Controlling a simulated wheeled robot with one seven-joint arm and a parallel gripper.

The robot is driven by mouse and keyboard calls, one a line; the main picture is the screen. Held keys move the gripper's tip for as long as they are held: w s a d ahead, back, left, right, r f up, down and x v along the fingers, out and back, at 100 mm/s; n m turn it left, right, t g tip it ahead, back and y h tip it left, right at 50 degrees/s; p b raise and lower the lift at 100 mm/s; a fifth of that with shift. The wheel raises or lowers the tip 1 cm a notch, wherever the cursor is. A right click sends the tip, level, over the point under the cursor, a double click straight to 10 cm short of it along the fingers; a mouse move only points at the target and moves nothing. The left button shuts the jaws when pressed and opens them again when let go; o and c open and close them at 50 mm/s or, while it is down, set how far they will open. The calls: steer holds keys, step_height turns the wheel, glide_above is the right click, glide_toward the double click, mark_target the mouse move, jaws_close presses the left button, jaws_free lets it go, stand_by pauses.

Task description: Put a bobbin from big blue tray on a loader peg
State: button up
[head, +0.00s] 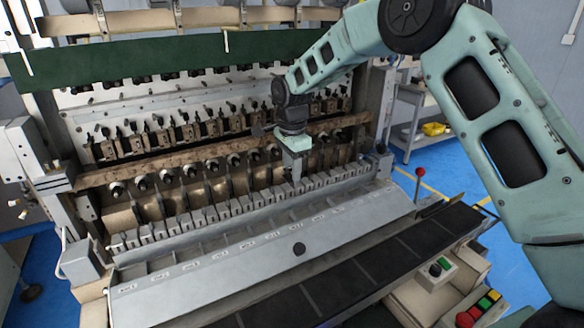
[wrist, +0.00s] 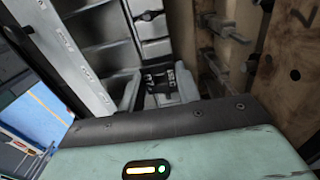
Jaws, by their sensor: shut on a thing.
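My gripper (head: 294,168) reaches down in front of the winder, right of its middle, just above the row of grey blocks. It also shows in the wrist view (wrist: 166,88), where dark fingertips are close together low between grey metal parts and a brown plate. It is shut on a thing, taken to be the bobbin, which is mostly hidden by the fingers. A row of pegs with pale round tips (head: 140,183) runs along the winder, left of and behind my gripper. I cannot tell which are loader pegs. The big blue tray is not in view.
The row of grey blocks (head: 190,221) stands close below my gripper. A red-topped lever (head: 420,172) stands at right. The brown plate (wrist: 285,60) is close in the wrist view.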

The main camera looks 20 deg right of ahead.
steer(key=shift+f, duration=0.35)
steer(key=shift+f+b, duration=0.5)
steer(key=shift+f, duration=0.2)
steer(key=o, duration=1)
steer(key=shift+o, duration=0.2)
steer(key=shift+r, duration=0.15)
